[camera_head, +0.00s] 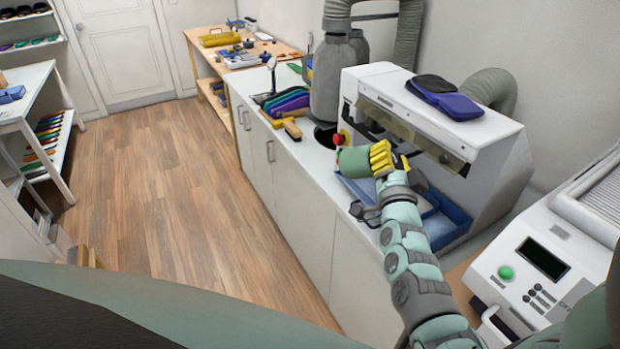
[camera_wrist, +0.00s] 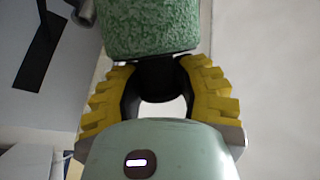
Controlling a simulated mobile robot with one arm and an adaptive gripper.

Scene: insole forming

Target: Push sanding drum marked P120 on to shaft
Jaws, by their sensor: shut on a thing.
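A green, rough-surfaced sanding drum (camera_head: 354,162) is held up in front of the white sanding machine (camera_head: 480,160), left of my gripper. My gripper (camera_head: 382,159) has yellow padded fingers. In the wrist view my gripper (camera_wrist: 160,74) is closed around the dark end of the drum (camera_wrist: 150,28), and the green sleeve sticks out beyond the fingers. No P120 mark is readable. A grey metal rounded part (camera_wrist: 84,12) shows beside the drum at the upper left; I cannot tell if it is the shaft. The drum hides part of the machine front in the head view.
A red knob (camera_head: 338,139) is close beside the drum. A blue tray (camera_head: 440,222) lies below the machine. A grey dust canister (camera_head: 338,85) stands behind. Colored insoles (camera_head: 287,101) and a yellow-handled brush (camera_head: 292,129) are on the counter. A dark blue item (camera_head: 445,99) lies on top of the machine.

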